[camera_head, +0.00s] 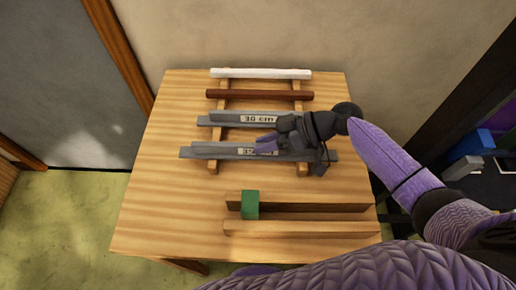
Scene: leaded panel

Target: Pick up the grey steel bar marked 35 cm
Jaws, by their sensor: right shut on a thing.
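The grey steel bar marked 35 cm (210,153) lies across the two rails of a wooden rack, the nearest of the bars there. Its label is partly covered by my right gripper (266,147), so only the first part reads clearly. My right gripper reaches in from the right and is shut on this bar near its label. The bar still appears to lie at rack level; I cannot tell whether it is lifted at all. A second grey bar, marked 30 cm (225,118), lies just behind it. My left gripper is not in view.
Behind the grey bars, a brown bar (260,95) and a white bar (260,73) lie on the rack. In front, two wooden strips (310,228) with a green block (250,205) lie on the wooden table (160,200). The table's left side is clear.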

